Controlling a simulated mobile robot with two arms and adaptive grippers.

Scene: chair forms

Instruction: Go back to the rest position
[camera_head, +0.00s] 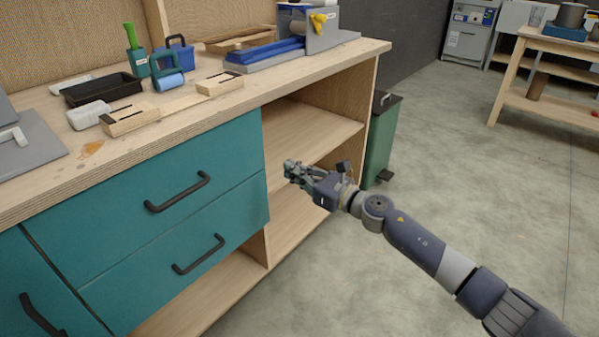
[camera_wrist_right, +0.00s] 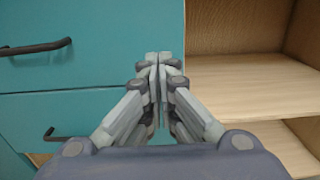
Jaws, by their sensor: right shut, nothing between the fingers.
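My right gripper (camera_head: 291,170) is in front of the workbench, beside the open shelf section and just right of the teal drawers. It is shut and empty. In the right wrist view its fingertips (camera_wrist_right: 158,62) meet, with the edge of a teal drawer front (camera_wrist_right: 85,75) and the open shelves (camera_wrist_right: 250,85) behind them. The right arm reaches in from the lower right of the head view. My left gripper is not in the head view.
The workbench top (camera_head: 190,115) carries a black tray (camera_head: 102,89), wooden blocks (camera_head: 128,118) and a blue-grey vise-like tool (camera_head: 275,50). A green bin (camera_head: 381,140) stands at the bench's right end. The concrete floor (camera_head: 450,150) to the right is clear up to another table (camera_head: 555,105).

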